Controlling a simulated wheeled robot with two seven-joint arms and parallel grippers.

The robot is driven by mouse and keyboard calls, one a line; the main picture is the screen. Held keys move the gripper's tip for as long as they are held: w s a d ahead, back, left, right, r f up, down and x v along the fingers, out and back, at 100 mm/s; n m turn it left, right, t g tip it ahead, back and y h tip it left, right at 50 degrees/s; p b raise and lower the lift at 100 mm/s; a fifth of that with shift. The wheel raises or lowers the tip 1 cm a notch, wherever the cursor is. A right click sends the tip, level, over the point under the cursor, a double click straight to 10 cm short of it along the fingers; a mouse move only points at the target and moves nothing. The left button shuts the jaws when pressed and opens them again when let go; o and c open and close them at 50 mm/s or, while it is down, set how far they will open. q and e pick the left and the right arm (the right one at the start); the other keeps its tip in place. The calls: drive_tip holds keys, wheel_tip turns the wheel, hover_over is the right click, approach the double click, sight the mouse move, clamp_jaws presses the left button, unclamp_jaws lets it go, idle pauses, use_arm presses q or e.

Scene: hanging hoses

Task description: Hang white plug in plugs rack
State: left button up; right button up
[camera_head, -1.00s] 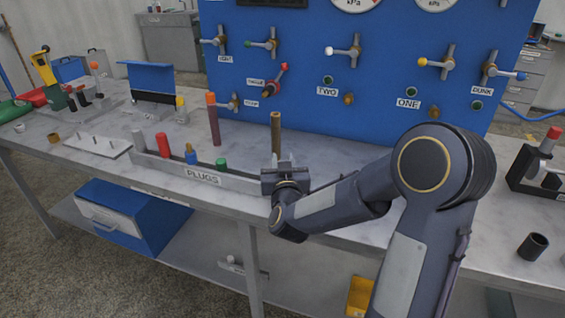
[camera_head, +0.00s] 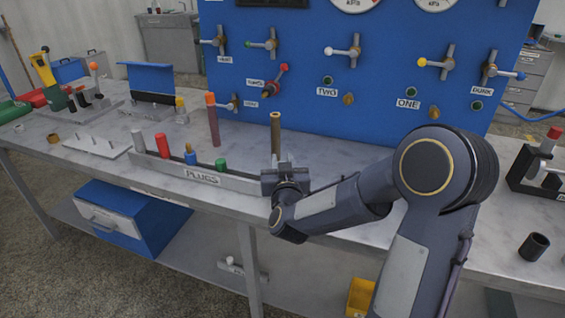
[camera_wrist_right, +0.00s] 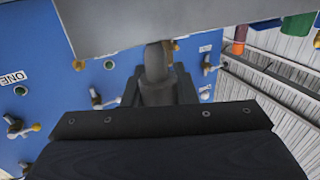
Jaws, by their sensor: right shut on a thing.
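The plugs rack (camera_head: 240,182) is a long grey holder along the table's front edge. A pale grey-white plug (camera_head: 138,141) stands at its left end, followed by red (camera_head: 162,145), blue (camera_head: 190,154) and green (camera_head: 221,164) plugs. My right gripper (camera_head: 281,166) is at the rack's right end. In the right wrist view its fingers are shut on a grey cylindrical thing (camera_wrist_right: 156,72), below a pale grey plate. I cannot tell whether this is a white plug, or whether it touches the rack. My left gripper is out of view.
A brown rod (camera_head: 276,133) stands upright just behind my right gripper. An orange-topped rod (camera_head: 212,120) is behind the rack. The blue panel (camera_head: 300,60) with valves rises at the back. A white-tipped item (camera_head: 230,263) is on the lower shelf.

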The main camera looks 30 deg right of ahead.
drive_tip(key=shift+b, duration=0.35)
idle(0.6)
drive_tip(key=shift+f+b, duration=0.5)
drive_tip(key=shift+r, duration=0.25)
drive_tip(key=shift+r+p, duration=0.3)
drive_tip(key=shift+w+b, duration=0.1)
drive_tip(key=shift+b, duration=0.3)
idle(1.6)
drive_tip(key=shift+f+b, duration=0.4)
drive_tip(key=shift+f, duration=0.1)
drive_tip(key=shift+r, duration=0.2)
drive_tip(key=shift+r, duration=0.25)
